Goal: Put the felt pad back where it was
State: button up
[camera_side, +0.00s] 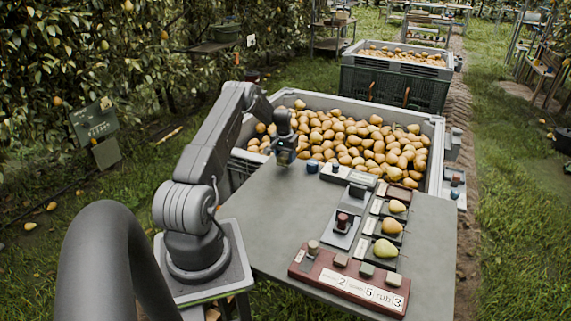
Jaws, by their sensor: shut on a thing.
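My gripper (284,158) is above the far left part of the grey table (265,205), close to the near edge of the pear bin. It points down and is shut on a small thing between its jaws. That thing fits the felt pad, but it is mostly hidden and too small to make out clearly. A small blue cylinder (312,166) stands on the table just right of my gripper, apart from it. I cannot make out an empty spot belonging to the pad.
A bin of pears (437,135) stands behind the table. Several pears (385,248) sit in a labelled row at the right. A grey stand with a dark red knob (343,221) is mid-table. A red number board (350,286) lies at the front. The table's left part is clear.

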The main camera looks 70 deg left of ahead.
aim_at(286, 163)
jog(key=shift+f, duration=1.6)
jog(key=shift+f, duration=0.15)
jog(key=o, duration=0.9)
